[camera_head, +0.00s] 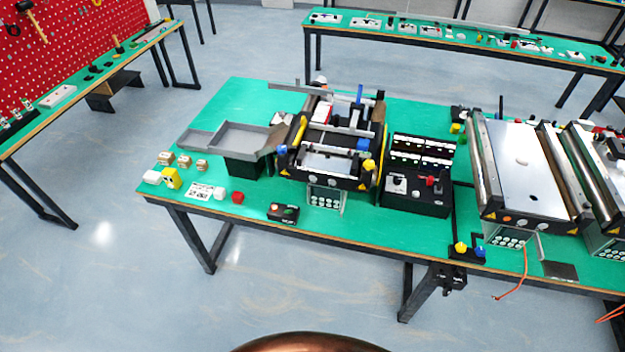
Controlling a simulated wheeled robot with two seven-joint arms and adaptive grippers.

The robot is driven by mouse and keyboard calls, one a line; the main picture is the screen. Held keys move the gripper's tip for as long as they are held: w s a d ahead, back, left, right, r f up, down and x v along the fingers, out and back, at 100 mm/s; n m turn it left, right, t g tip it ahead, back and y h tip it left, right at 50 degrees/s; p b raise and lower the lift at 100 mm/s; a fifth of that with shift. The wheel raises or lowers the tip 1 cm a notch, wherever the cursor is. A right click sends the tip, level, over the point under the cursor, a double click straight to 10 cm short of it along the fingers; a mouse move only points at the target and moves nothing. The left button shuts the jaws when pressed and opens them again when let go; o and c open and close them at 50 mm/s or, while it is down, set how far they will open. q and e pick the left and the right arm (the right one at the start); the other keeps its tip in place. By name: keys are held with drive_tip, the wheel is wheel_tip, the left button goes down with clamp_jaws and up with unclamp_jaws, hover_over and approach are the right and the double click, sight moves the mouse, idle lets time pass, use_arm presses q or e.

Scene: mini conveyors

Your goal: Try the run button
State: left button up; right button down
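A mini conveyor (325,140) stands on the green table, with rollers, a belt and yellow and blue knobs. A panel with several round pale buttons (326,196) hangs at its front. A small black control box (283,212) sits on the table near the front edge, left of that panel; it has small buttons, one of them reddish. Labels are too small to read, so I cannot tell which one is the run button. Neither of my grippers is in view.
An orange cable (523,275) hangs off the front edge. The floor in front is clear.

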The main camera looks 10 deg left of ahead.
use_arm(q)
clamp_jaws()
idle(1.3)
